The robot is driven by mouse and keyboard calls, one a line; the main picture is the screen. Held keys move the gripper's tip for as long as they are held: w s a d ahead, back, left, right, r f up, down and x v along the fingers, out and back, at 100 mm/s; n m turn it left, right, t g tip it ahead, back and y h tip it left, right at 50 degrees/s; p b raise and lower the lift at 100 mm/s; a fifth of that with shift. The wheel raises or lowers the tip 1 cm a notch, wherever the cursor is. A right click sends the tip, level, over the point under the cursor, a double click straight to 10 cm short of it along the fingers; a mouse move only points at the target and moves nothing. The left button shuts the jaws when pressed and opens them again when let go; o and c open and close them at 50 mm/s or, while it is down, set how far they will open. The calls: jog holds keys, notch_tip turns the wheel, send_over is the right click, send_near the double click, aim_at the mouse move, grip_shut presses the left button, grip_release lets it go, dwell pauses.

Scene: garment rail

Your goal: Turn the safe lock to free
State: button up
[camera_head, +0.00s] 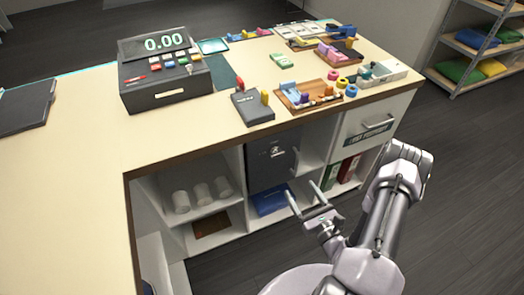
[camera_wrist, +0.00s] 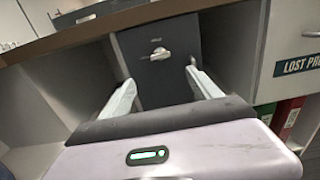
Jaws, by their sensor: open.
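The dark grey safe (camera_head: 270,165) sits in the middle upper compartment under the counter. In the wrist view the safe (camera_wrist: 158,85) is straight ahead, and its small light lock knob (camera_wrist: 157,54) is on the upper part of its front. In the head view the lock (camera_head: 275,152) is tiny, so its setting cannot be read. My gripper (camera_head: 304,196) is in front of the shelf, below and short of the lock. Its two fingers are apart with nothing between them; they also show in the wrist view (camera_wrist: 160,88).
Around the safe are a blue item (camera_head: 270,202) below, white rolls (camera_head: 200,193) at left, and a drawer (camera_head: 372,128) above red and green binders (camera_head: 340,172) at right. The counter edge (camera_head: 200,155) overhangs the shelves. Dark floor in front is clear.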

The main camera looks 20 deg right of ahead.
aim_at(279, 155)
jog(key=w+b, duration=0.4)
jog(key=w, duration=1.2)
jog(key=shift+w+a, duration=0.15)
jog(key=shift+w, duration=0.25)
jog(key=c, duration=1.4)
jog(key=shift+m, duration=0.3)
jog(key=m+p, duration=0.1)
jog(key=m, duration=0.2)
jog(key=shift+m, duration=0.4)
jog(key=m+p, duration=0.1)
jog(key=m, duration=0.3)
jog(key=shift+m, duration=0.3)
jog(key=m+p, duration=0.1)
jog(key=m, duration=0.3)
jog(key=shift+f+m, duration=0.1)
jog(key=shift+m, duration=2.3)
